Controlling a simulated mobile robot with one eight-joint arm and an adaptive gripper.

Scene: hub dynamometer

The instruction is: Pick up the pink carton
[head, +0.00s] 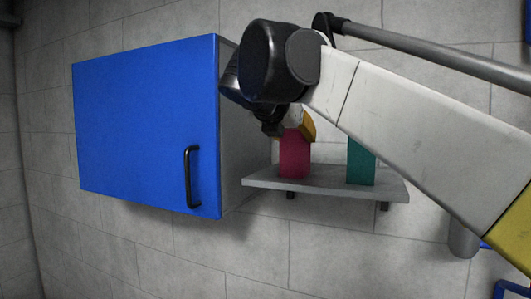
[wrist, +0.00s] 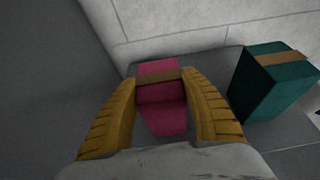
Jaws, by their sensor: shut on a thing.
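The pink carton (head: 294,155) stands on a small grey wall shelf in the head view, close to the side of the blue cabinet. In the wrist view the pink carton (wrist: 161,100) sits between the two yellow fingers, with a brown band across its top. My gripper (wrist: 160,100) is shut on it from above. In the head view my gripper (head: 297,126) is partly hidden behind my own wrist. I cannot tell whether the carton is clear of the shelf; its base appears at shelf level.
A teal carton (head: 361,166) stands to the right on the same grey shelf (head: 330,183); it also shows in the wrist view (wrist: 272,85). A blue wall cabinet (head: 145,120) with a black handle (head: 192,177) is shut at the left.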

